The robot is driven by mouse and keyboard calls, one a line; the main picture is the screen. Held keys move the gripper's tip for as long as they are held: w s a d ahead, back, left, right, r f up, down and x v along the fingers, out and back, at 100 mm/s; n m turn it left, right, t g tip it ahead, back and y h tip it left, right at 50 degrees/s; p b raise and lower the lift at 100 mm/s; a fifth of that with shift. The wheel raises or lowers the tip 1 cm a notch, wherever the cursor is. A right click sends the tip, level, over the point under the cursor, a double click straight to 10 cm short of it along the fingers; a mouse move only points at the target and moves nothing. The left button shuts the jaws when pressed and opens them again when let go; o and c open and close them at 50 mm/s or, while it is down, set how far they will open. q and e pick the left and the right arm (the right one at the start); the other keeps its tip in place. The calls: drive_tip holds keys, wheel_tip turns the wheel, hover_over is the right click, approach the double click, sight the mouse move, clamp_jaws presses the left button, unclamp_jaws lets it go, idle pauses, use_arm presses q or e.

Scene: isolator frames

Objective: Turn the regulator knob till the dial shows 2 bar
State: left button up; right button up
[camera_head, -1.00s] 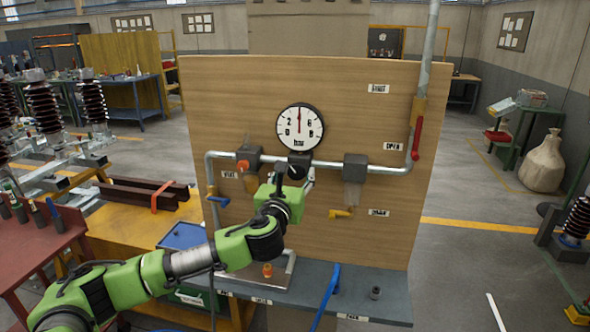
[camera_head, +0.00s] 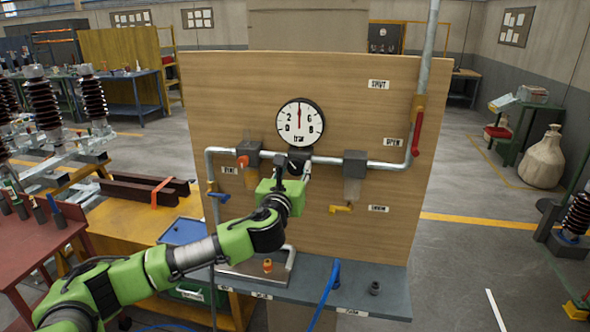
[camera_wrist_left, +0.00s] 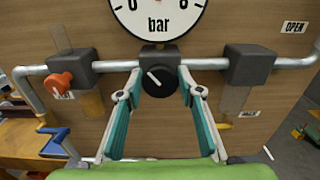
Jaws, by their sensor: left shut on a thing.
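The round white dial (camera_head: 301,122) marked "bar" is on the wooden board, and its needle points straight up, between the 2 and the 6. Only the dial's lower part (camera_wrist_left: 158,12) shows in the left wrist view. The black regulator knob (camera_head: 298,167) sits just below the dial on the pipe. In the left wrist view the knob (camera_wrist_left: 156,81) has a white mark slanting to the upper left. My left gripper (camera_head: 293,174) is shut on the knob, with one finger on each side. My right gripper is in neither view.
A horizontal pipe (camera_head: 330,161) runs across the board, with dark valve blocks on both sides of the knob. An orange knob (camera_head: 243,161), a blue lever (camera_head: 220,196), a yellow lever (camera_head: 341,208) and a red handle (camera_head: 416,135) are nearby.

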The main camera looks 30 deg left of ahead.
use_arm(q)
drive_tip(key=n, duration=0.3)
drive_tip(key=shift+f+n+b, duration=0.15)
drive_tip(key=shift+n+b, duration=0.15)
drive_tip(key=n, duration=0.3)
drive_tip(key=shift+a+n+b, duration=0.15)
drive_tip(key=shift+n+b, duration=0.2)
drive_tip(key=shift+n, duration=0.05)
drive_tip(key=n+b, duration=0.1)
drive_tip(key=n, duration=0.5)
drive_tip(key=shift+a, duration=0.1)
drive_tip(key=o, duration=1.1)
drive_tip(key=shift+s, duration=0.15)
